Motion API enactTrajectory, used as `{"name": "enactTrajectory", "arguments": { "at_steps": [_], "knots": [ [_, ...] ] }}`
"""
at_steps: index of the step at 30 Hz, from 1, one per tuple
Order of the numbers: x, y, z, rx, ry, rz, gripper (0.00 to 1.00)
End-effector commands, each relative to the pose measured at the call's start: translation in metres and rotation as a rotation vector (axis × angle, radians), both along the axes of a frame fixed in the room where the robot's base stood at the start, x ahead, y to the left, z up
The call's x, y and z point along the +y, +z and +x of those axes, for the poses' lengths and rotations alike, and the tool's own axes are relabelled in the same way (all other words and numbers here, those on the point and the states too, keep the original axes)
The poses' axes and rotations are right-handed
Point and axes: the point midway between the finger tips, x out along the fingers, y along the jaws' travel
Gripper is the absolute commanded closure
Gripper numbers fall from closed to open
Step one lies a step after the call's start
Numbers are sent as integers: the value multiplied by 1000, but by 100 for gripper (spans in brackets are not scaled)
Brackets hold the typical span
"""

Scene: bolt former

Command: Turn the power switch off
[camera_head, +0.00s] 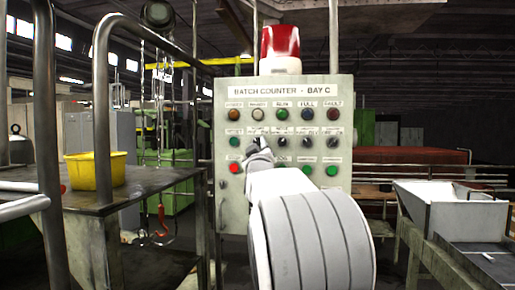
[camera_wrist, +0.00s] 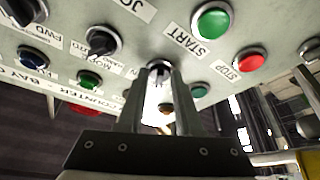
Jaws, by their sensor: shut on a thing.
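A grey control panel (camera_head: 230,205) labelled "BATCH COUNTER - BAY C" faces me in the head view. My gripper (camera_head: 262,146) reaches to the left part of its second row. In the wrist view, the fingers of my gripper (camera_wrist: 160,80) are shut on a small switch knob (camera_wrist: 158,66), which is mostly hidden between the fingertips. The label of this switch is not readable, so I cannot confirm from it that this is the power switch. Two black rotary switches (camera_wrist: 103,41) sit to its left in the wrist view.
Near the fingers are a green START button (camera_wrist: 213,20) and a red STOP button (camera_wrist: 250,59). Several lamps (camera_head: 282,114) line the panel's top row, below a red beacon (camera_head: 280,42). A table (camera_head: 145,185) with a yellow bin (camera_head: 97,170) stands left; a white hopper (camera_head: 450,212) stands right.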

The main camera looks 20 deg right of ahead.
Motion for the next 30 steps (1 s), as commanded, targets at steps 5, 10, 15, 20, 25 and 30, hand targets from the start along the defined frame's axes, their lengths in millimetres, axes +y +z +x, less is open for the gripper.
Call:
{"name": "enactTrajectory", "arguments": {
  "at_steps": [5, 10, 15, 20, 25, 30],
  "knots": [
    [0, 0, 0, 2, -1, -4, 100],
    [0, 0, 0, 1, -1, -4, 100],
    [0, 0, 0, 0, 0, -3, 36],
    [0, 0, 0, 0, 0, -2, 36],
    [1, 0, -1, 0, 0, -2, 36],
    [6, -6, -14, -1, 1, -1, 36]
  ]
}}
